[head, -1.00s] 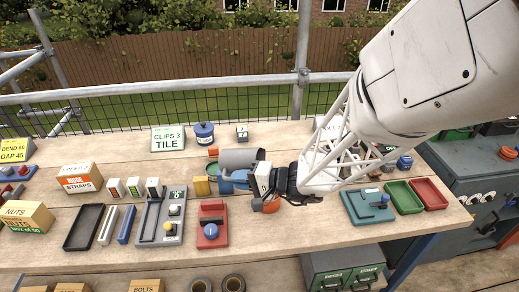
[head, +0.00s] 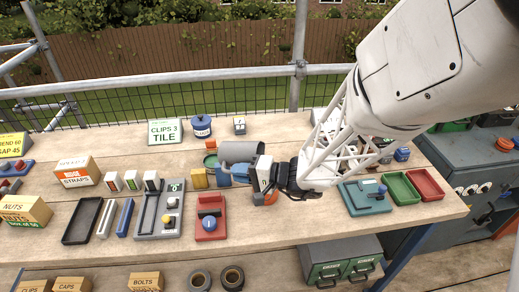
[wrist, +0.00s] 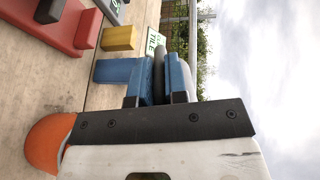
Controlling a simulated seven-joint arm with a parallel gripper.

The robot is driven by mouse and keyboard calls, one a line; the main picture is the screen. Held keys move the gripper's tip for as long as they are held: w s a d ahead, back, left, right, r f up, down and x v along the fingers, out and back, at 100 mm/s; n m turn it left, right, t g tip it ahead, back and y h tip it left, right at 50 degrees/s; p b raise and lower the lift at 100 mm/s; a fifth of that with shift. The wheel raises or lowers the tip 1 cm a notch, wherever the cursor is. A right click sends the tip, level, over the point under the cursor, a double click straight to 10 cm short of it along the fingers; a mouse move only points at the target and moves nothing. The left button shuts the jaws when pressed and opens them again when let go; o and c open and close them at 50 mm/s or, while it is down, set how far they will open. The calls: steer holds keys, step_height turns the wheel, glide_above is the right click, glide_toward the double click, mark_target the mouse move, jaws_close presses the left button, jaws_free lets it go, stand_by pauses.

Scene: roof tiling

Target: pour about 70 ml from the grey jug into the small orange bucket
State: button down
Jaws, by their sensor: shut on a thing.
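My gripper (head: 256,172) is shut on the grey jug (head: 240,151), which is tipped onto its side above the bench with its open end toward the left. In the wrist view the jug (wrist: 159,72) shows as a dark strip between the blue fingers (wrist: 165,80). A small orange-brown shape (head: 210,144), possibly the orange bucket, shows just left of the jug's mouth, behind a green container (head: 210,159). I cannot make out any liquid or the bucket's inside.
A yellow block (head: 198,178) stands left of my gripper. A rounded orange shape (wrist: 50,145) lies close to my gripper. Bare bench shows front right of the red box.

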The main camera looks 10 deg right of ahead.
mark_target(223, 170)
steer(key=shift+a, duration=0.1)
steer(key=shift+w+a+r+g+h, duration=0.2)
steer(key=shift+a+r+g+h, duration=0.05)
steer(key=shift+a+h, duration=0.15)
steer(key=shift+w+a+r+g+h, duration=0.2)
steer(key=shift+a+r+g+h, duration=0.05)
steer(key=shift+a+h, duration=0.15)
steer(key=shift+a+r+g+h, duration=0.1)
steer(key=shift+r+g+h, duration=0.2)
steer(key=shift+h, duration=0.45)
steer(key=shift+a+r+g+h, duration=0.1)
steer(key=shift+r+g+h, duration=0.2)
steer(key=shift+h, duration=0.45)
steer(key=shift+a+r+g+h, duration=0.1)
steer(key=shift+r+g+h, duration=0.25)
steer(key=shift+h, duration=0.35)
stand_by(0.3)
